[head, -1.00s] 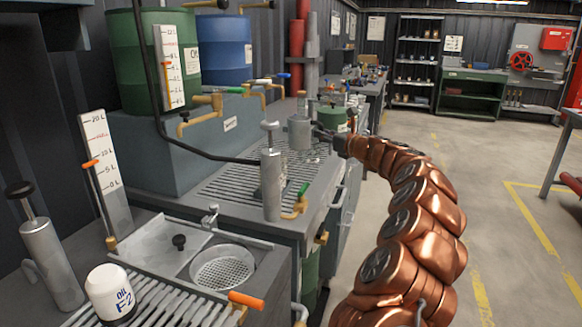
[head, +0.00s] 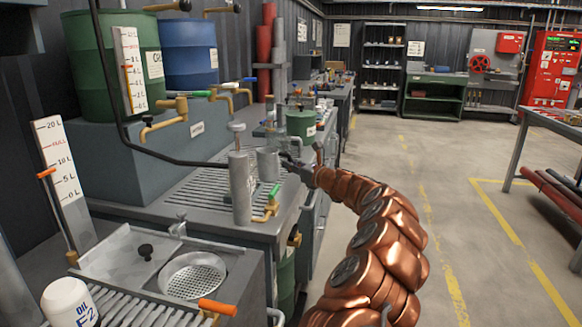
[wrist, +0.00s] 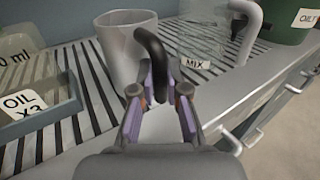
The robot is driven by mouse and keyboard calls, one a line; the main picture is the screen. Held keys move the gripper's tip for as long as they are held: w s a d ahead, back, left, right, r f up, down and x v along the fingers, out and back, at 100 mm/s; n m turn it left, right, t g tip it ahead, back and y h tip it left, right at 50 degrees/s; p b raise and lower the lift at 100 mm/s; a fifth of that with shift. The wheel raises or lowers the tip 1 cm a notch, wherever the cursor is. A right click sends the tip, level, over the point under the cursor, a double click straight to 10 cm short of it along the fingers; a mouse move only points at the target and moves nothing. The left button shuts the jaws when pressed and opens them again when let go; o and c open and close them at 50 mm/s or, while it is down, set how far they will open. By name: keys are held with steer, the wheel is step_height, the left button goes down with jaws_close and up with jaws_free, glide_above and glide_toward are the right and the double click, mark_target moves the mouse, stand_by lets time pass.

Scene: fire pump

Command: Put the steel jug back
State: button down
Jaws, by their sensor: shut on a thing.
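The steel jug (head: 267,163) is a plain grey cylinder over the slatted rack of the middle bench, just behind the tall steel pump cylinder (head: 240,187). In the wrist view the jug (wrist: 122,48) looks upright, with its black curved handle (wrist: 152,48) toward me. My gripper (wrist: 159,97) is shut on that handle; in the head view my gripper (head: 292,165) comes in from the right. The jug's base is low, at or very near the slats; my fingers partly hide it, and I cannot tell if it touches.
A clear MIX beaker (wrist: 205,42) stands right of the jug. An OIL X3 container (wrist: 35,115) is to the left. A small green drum (head: 301,123) stands farther back. A brass tap with green handle (head: 270,200) is near the front edge. Floor to the right is open.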

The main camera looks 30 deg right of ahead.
steer(key=c, duration=1.2)
jaws_free()
steer(key=shift+s, duration=0.1)
steer(key=shift+s+d, duration=0.15)
steer(key=shift+s, duration=0.15)
steer(key=s, duration=0.3)
steer(key=s+d, duration=0.1)
steer(key=s, duration=0.7)
steer(key=shift+d+p, duration=0.35)
steer(key=shift+d, duration=0.05)
